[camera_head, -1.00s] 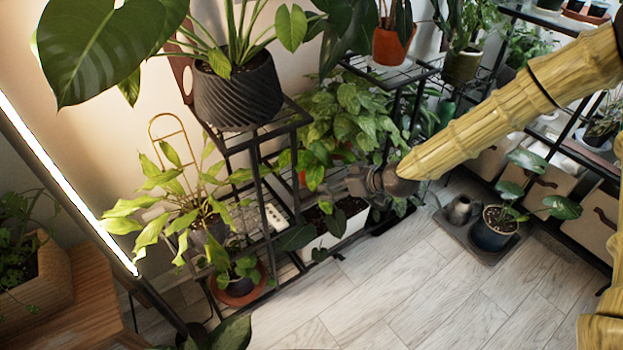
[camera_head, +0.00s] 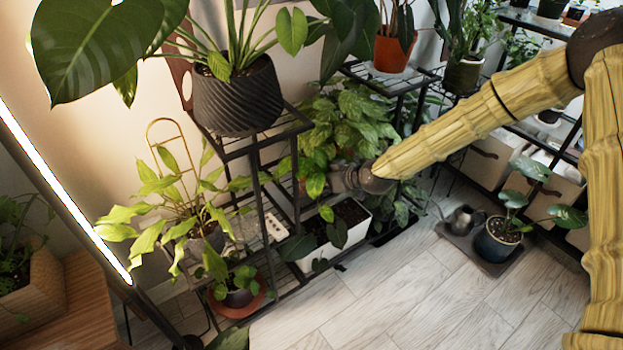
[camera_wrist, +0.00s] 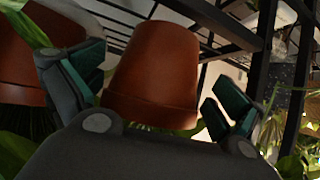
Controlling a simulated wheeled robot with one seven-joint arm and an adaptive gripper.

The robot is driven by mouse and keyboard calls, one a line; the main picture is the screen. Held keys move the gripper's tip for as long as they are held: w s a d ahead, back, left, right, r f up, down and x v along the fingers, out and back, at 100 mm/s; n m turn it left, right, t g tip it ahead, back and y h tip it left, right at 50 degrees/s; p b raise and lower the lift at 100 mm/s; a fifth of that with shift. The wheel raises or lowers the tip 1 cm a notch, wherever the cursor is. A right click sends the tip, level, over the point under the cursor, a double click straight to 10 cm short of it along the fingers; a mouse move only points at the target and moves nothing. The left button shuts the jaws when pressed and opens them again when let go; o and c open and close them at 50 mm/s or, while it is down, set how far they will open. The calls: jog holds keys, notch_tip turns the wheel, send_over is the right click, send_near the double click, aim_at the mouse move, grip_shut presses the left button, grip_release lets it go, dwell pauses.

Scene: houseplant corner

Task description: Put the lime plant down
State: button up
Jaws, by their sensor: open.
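My gripper (camera_head: 348,180) is at the middle shelf, in front of a plant with bright green leaves (camera_head: 345,115); leaves hide part of its fingers. In the wrist view my gripper (camera_wrist: 150,95) is open, with a terracotta pot (camera_wrist: 153,72) between its spread fingers. A gap shows between the pot and the right finger; I cannot tell whether the left finger touches.
A second terracotta pot (camera_wrist: 30,55) stands close by the left finger. A yellow-green plant (camera_head: 175,215) stands left on the black rack. A white planter (camera_head: 340,238) is below my gripper. A dark pot (camera_head: 497,240) and watering can (camera_head: 462,217) share a floor tray. Floor in front is clear.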

jog(key=x, duration=0.2)
jog(key=shift+w+a+f, duration=0.2)
jog(key=shift+r, duration=0.1)
jog(key=c, duration=1.1)
